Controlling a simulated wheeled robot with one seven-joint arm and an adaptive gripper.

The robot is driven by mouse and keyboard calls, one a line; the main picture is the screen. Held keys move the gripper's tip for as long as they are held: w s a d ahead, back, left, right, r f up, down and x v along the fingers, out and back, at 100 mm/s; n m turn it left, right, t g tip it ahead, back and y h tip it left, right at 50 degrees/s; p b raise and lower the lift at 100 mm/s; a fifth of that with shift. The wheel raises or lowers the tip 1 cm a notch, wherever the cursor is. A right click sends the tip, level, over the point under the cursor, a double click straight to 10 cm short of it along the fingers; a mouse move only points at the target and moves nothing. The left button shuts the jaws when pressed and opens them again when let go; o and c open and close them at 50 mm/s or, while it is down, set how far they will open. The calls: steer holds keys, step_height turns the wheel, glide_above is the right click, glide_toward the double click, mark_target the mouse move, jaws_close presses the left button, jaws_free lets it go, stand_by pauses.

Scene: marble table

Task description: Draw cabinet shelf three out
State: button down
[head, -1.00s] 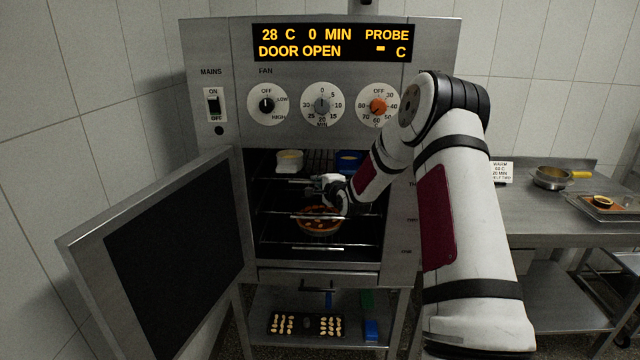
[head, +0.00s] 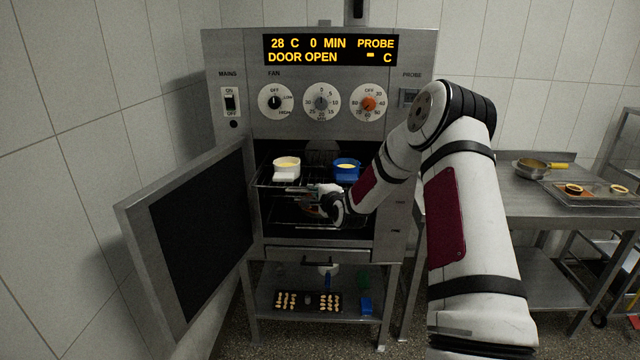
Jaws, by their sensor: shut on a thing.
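The steel cabinet (head: 416,125) stands ahead with its door (head: 197,230) swung open to the left. Its upper wire shelf (head: 263,184) carries a white dish (head: 286,171) and a blue dish (head: 346,173) and juts forward from the opening. My gripper (head: 317,192) is at this shelf's front edge, shut on it. My wrist covers part of that edge and most of the pie below. A lower wire rack (head: 290,224) is inside the cabinet.
Under the cabinet, a dark tray (head: 308,302) of pale pieces and a blue block (head: 366,303) lie on the stand's lower shelf. At right is a steel table (head: 510,205) with a pan (head: 530,169) and a tray (head: 600,199). Floor shows below.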

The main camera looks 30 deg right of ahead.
steer(key=s+a+p, duration=0.4)
steer(key=s+a, duration=0.1)
steer(key=s, duration=0.3)
steer(key=shift+a+p, duration=0.15)
steer(key=shift+p, duration=0.15)
steer(key=c, duration=1.7)
jaws_free()
steer(key=v, duration=1.2)
